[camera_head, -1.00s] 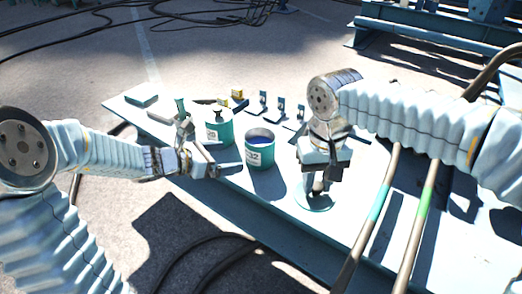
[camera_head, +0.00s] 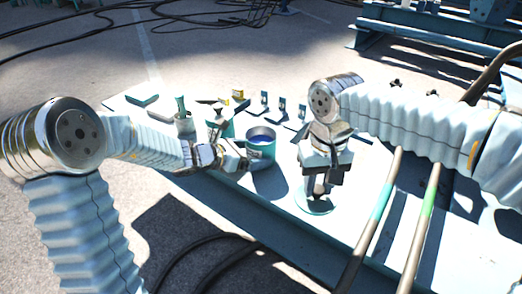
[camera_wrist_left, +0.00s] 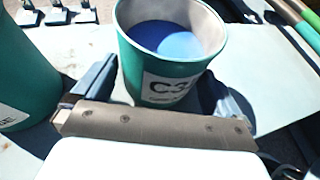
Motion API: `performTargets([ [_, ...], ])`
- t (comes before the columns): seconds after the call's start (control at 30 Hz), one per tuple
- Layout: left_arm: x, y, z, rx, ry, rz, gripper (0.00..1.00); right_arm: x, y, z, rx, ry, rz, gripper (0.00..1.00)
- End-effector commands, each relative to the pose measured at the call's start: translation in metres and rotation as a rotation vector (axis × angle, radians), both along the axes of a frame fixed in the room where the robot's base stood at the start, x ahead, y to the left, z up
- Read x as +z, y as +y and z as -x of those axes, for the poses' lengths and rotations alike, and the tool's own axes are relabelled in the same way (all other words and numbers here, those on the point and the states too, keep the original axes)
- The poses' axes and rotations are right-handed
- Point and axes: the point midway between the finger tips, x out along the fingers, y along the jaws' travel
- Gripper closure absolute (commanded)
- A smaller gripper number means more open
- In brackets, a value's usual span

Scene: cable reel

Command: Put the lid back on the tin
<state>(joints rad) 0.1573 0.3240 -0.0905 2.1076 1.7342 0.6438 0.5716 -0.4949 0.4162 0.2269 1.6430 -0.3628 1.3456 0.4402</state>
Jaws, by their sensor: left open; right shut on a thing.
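The open teal tin (camera_head: 262,146) with blue contents stands upright on the table. The left wrist view shows the tin (camera_wrist_left: 165,55) close up, with a white label reading "C3". My left gripper (camera_head: 243,154) is open, low at the tin's near left side. In the left wrist view its fingers lie to either side of the tin's lower body; contact cannot be told. My right gripper (camera_head: 318,187) points down, shut on the round teal lid (camera_head: 314,204), right of the tin. Whether the lid touches the table is unclear.
A second teal container (camera_head: 219,131) stands just left of the tin, with a grey cup (camera_head: 185,125) holding a green-handled thing further left. Small upright brackets (camera_head: 283,106) stand behind.

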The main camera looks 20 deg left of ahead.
Motion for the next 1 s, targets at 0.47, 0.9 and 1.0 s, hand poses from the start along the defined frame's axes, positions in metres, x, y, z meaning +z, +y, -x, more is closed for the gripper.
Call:
performTargets([
  [0.47, -0.008, -0.012, -0.016, 0.001, 0.000, 0.000, 0.00, -0.003, 0.000, 0.000, 0.000, 0.000, 0.000, 0.98],
  [0.9, -0.007, -0.013, -0.016, 0.001, -0.002, 0.000, 0.52, -0.003, 0.000, 0.000, 0.000, 0.000, 0.000, 0.98],
  [1.0, -0.007, -0.013, -0.016, 0.001, -0.002, 0.000, 0.52, -0.003, 0.000, 0.000, 0.000, 0.000, 0.000, 0.98],
])
